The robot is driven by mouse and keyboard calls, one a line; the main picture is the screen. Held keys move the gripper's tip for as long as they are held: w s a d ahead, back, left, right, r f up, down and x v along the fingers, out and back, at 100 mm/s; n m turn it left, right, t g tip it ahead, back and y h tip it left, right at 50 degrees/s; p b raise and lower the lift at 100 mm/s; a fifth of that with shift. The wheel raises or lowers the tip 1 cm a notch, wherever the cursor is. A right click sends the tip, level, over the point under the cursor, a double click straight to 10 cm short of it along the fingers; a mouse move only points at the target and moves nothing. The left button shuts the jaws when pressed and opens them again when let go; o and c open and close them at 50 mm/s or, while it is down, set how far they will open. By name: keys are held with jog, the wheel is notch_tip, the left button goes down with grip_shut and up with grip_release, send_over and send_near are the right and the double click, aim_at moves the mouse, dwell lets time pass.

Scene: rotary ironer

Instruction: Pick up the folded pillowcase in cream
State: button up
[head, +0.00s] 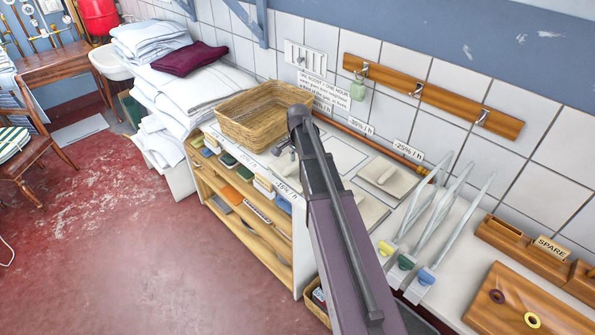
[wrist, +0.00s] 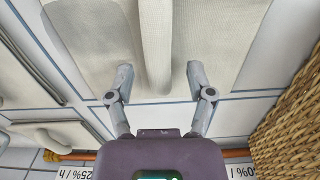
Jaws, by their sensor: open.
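A folded cream cloth, which I take for the pillowcase (wrist: 155,40), lies flat on the counter in the wrist view, with a raised ridge along its middle. My gripper (wrist: 160,80) is open, its two fingers on either side of this ridge. The fingers hold nothing; I cannot tell whether the tips touch the cloth. In the head view my arm hides most of the gripper and this cloth. Another cream folded cloth (head: 387,175) with a ridge lies to the right of my arm, on its own marked panel.
A wicker basket (head: 262,113) stands close beside the gripper and also shows at the wrist view's right edge (wrist: 290,130). The tiled wall has a hook rail (head: 430,95). Upright grey prongs (head: 440,215) stand at the right. White linen (head: 190,90) is stacked at the left.

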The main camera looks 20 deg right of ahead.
dwell(0.4)
grip_shut()
jog(key=shift+r, duration=0.1)
notch_tip(320, 180, up, 10)
jog(key=p, duration=1)
dwell(0.8)
